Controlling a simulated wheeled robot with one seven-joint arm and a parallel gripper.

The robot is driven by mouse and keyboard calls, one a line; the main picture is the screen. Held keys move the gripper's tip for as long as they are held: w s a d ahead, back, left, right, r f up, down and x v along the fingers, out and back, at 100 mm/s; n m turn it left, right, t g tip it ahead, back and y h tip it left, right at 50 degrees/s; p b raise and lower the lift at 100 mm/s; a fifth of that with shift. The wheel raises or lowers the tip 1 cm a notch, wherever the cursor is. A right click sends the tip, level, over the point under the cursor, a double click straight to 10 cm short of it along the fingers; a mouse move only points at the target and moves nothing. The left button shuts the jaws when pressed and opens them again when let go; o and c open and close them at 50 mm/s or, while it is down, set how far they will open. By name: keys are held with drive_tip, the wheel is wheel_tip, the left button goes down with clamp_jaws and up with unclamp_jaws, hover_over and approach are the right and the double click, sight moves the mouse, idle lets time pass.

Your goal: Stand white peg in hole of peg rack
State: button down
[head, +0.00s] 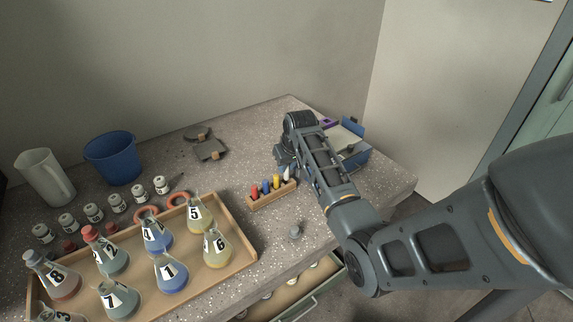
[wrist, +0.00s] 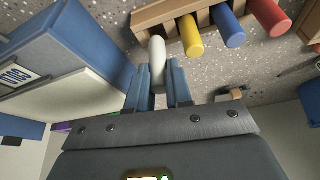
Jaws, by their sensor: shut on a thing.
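The wooden peg rack (head: 262,201) stands on the bench with a red peg (head: 254,192), a blue peg (head: 265,187) and a yellow peg (head: 277,182) upright in it. In the wrist view the rack (wrist: 146,17) crosses the top. My gripper (wrist: 158,88) is shut on the white peg (wrist: 157,58), whose far end shows at the rack's end beside the yellow peg (wrist: 190,36). The white peg also shows in the head view (head: 286,173), at the rack's right end. I cannot tell whether its lower end is inside a hole.
A blue bin (head: 356,158) stands behind my arm, close to the gripper in the wrist view (wrist: 65,42). A wooden tray (head: 238,232) of numbered flasks lies left of the rack. A small grey stopper (head: 295,232) lies in front. A blue bucket (head: 111,158) stands at the back left.

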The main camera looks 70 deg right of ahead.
drive_tip(key=shift+f+b, duration=0.9)
drive_tip(key=shift+f, duration=0.85)
idle(0.3)
drive_tip(key=c, duration=0.9)
unclamp_jaws()
drive_tip(key=shift+c, duration=0.2)
drive_tip(key=shift+r, duration=0.1)
drive_tip(key=v, duration=0.7)
drive_tip(key=shift+s+r, duration=0.15)
drive_tip(key=shift+r, duration=0.15)
